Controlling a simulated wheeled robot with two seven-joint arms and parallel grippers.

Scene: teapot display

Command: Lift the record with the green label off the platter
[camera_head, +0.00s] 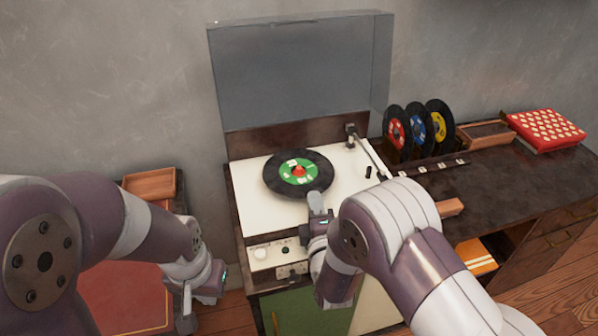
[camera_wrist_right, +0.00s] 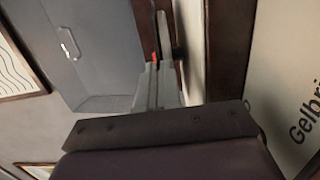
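The black record with the green label (camera_head: 322,184) lies roughly level over the platter area of the white turntable (camera_head: 255,212). A red centre piece (camera_head: 298,171) shows in its middle. It hides the platter, so I cannot tell whether it touches it. My right gripper (camera_head: 317,203) is at the record's near edge. In the right wrist view its fingers (camera_wrist_right: 157,85) are close together, with a red bit beyond them. Whether they clamp the thin record edge is unclear. My left gripper (camera_head: 200,300) is low at the left, away from the turntable, with nothing visible in it.
The clear lid (camera_head: 300,70) stands open behind the deck. The tonearm (camera_head: 368,155) is at the deck's right. A rack holds records with red (camera_head: 396,131), blue (camera_head: 418,127) and yellow (camera_head: 440,124) labels. A red patterned box (camera_head: 547,129) lies further right. The dark counter (camera_head: 500,185) has free room.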

